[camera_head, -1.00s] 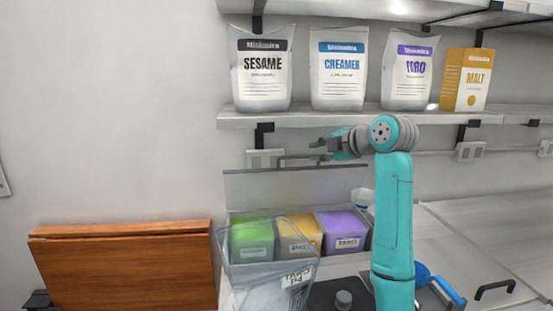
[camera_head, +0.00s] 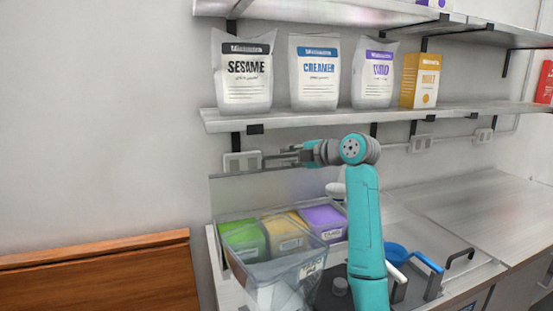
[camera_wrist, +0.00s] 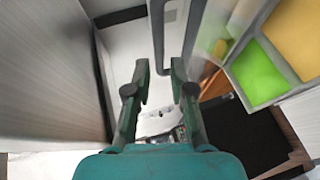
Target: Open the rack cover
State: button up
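The rack (camera_head: 342,222) holds green, yellow and purple bins. Its clear grey cover (camera_head: 262,189) stands raised, nearly upright, behind the bins in the head view. My gripper (camera_head: 275,160) is at the cover's top edge, pointing left. In the wrist view my gripper (camera_wrist: 158,70) has its two fingers apart. A grey bar handle (camera_wrist: 158,35) reaches toward the gap between the fingertips, with space visible on both sides. I cannot tell whether a finger touches it. The fingertips are small and partly unclear in the head view.
A shelf (camera_head: 300,118) with several ingredient packs is above my gripper. A wooden panel (camera_head: 100,275) is at left. A blue-handled item (camera_head: 428,263) lies right of my arm. The right counter (camera_head: 480,215) is mostly clear.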

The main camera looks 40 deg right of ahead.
aim_at(279, 157)
jog(key=shift+x, duration=2.5)
grip_shut()
